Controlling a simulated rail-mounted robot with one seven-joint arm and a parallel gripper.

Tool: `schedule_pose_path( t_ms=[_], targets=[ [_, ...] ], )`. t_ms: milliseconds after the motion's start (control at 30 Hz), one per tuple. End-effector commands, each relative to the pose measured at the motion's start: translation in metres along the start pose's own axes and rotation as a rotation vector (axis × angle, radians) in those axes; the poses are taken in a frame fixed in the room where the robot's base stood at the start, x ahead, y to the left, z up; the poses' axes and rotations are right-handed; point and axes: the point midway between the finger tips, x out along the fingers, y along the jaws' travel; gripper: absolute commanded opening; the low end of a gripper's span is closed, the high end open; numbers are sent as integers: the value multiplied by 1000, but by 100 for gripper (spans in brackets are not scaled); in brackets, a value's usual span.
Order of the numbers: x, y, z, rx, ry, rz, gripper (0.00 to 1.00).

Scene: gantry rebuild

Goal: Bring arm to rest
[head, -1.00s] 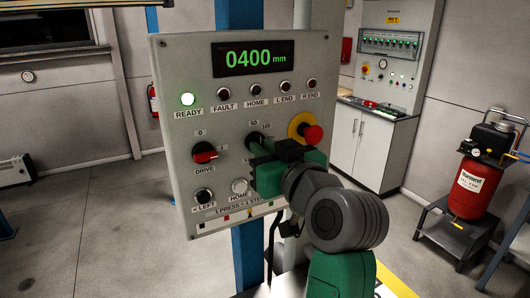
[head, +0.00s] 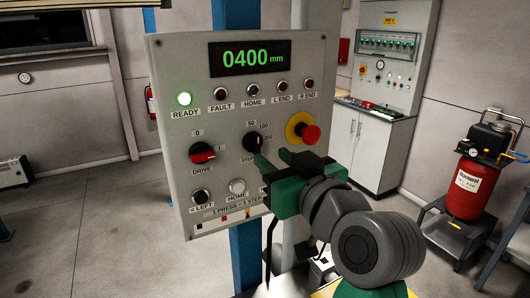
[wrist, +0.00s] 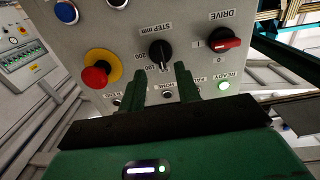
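My gripper (head: 272,158) is in front of the control panel (head: 172,95), by the lower right of the black STEP knob (head: 252,143). In the wrist view, its two green fingers (wrist: 161,82) are apart with nothing between them, and the STEP knob (wrist: 160,53) shows beyond their tips. The fingers look clear of the knob. The red DRIVE knob (head: 203,153) is turned toward 1. My gripper hides some lower-right buttons in the head view.
A red emergency stop (head: 310,134) on a yellow collar sticks out just above my gripper. A blue post (head: 247,262) stands behind the panel. A white cabinet (head: 365,140) and a red compressor tank (head: 470,188) stand at the right. Open floor lies to the left.

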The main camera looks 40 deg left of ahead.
Motion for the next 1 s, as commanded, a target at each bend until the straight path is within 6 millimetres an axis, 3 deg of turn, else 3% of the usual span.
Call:
schedule_pose_path(
  t_ms=[100, 233, 800, 900, 967, 1000],
  targets=[
    [-19, 0, 0, 0, 1, 0, 33],
    [-28, 0, 0, 0, -1, -1, 33],
    [-29, -1, 0, 0, -1, -1, 33],
    [-50, 13, -3, -29, 43, 157, 33],
    [-80, 25, -9, -62, 99, 327, 33],
    [-106, 32, -16, -90, 149, 456, 33]
  ],
)
